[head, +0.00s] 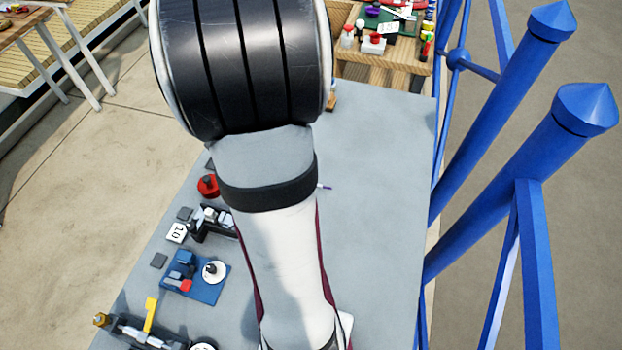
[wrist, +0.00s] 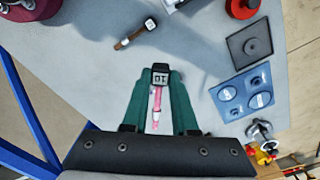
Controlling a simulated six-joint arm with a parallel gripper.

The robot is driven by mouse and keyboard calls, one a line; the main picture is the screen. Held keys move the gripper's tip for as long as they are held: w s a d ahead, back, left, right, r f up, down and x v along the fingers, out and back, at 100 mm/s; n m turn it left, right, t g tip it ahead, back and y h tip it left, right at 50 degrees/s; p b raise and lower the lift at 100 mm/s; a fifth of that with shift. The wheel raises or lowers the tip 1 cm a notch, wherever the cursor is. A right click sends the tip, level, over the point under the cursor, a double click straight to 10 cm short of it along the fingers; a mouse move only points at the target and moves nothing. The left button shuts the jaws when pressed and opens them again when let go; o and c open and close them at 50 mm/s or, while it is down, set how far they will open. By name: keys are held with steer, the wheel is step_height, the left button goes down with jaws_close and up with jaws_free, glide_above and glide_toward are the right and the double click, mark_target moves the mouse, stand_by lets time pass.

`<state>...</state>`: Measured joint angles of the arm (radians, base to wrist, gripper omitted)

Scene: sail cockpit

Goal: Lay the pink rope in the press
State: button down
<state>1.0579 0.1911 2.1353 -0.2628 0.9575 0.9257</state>
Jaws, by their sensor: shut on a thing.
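In the wrist view my gripper (wrist: 158,82) has green fingers shut on the pink rope (wrist: 156,101). The rope lies lengthwise between the fingers, with a black-and-white tagged end at the fingertips and a pale part nearer the palm. The gripper is over the grey table; its exact height is unclear. In the head view my arm hides the gripper and the rope. I cannot tell for sure which fixture is the press; a dark fixture with a yellow lever (head: 150,314) stands at the lower left of the head view.
A brown piece with a black-and-white end (wrist: 135,33) lies on the table. A red round thing (head: 208,186), a black fixture beside a "10" card (head: 177,233) and a blue plate (head: 207,292) line the left edge. Blue posts (head: 500,185) stand at the right. The table's right side is clear.

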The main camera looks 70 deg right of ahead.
steer(key=w+a+r+n, duration=0.4)
steer(key=w+a+n, duration=0.4)
steer(key=w+n, duration=0.1)
steer(key=w+a+r+n, duration=0.5)
steer(key=w+a+n, duration=0.3)
steer(key=m, duration=2.7)
glide_above(159, 260)
step_height(159, 260, down, 17)
steer(key=shift+f, duration=1.25)
steer(key=shift+f, duration=1.9)
